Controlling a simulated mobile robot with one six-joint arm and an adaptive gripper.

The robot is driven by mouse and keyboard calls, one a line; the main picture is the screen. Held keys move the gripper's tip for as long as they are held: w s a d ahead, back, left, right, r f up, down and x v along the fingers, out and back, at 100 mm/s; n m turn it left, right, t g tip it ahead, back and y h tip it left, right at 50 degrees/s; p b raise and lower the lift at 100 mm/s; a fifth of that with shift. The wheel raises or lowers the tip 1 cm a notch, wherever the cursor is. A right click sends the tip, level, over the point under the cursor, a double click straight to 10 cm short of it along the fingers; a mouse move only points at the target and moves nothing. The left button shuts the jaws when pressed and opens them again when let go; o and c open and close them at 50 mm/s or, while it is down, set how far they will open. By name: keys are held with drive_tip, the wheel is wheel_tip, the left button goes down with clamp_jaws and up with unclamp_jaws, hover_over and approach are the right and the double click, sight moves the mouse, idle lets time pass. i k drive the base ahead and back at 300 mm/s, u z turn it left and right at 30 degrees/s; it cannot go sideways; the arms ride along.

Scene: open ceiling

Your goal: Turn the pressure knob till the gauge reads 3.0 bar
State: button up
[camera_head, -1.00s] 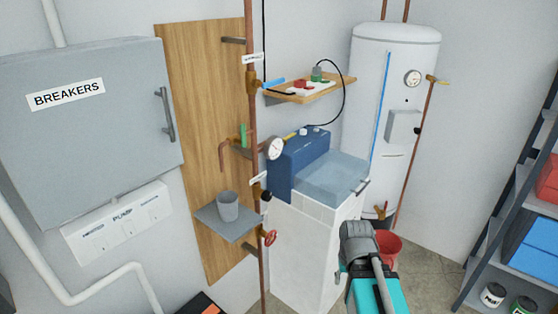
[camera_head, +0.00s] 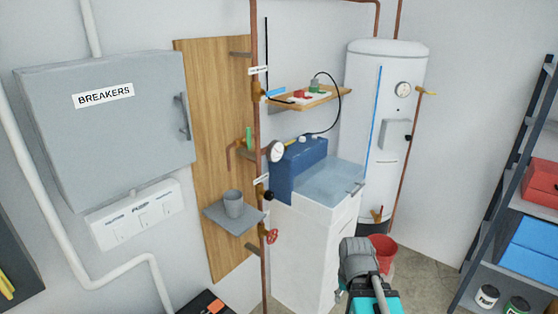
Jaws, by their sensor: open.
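A round white gauge (camera_head: 277,152) sits beside the copper pipe, in front of a blue box. A second round gauge (camera_head: 403,90) is on the white tank. Neither reading is legible. A small black knob (camera_head: 267,195) is on the pipe below the first gauge, and a red handwheel (camera_head: 272,237) is lower down. Another dark knob (camera_head: 408,138) is at the grey box on the tank. I cannot tell which is the pressure knob. My grey and teal arm shows at the bottom, right of centre, apart from these things. I cannot make out my gripper's fingers.
A grey shelf (camera_head: 218,220) with a grey cup (camera_head: 233,204) juts out left of the pipe. A red bucket (camera_head: 382,250) is on the floor. A rack (camera_head: 490,205) stands at right, a breaker cabinet (camera_head: 100,140) at left.

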sight(269, 195)
drive_tip(key=z, duration=0.65)
drive_tip(key=i, duration=1.05)
drive_tip(key=u, duration=1.4)
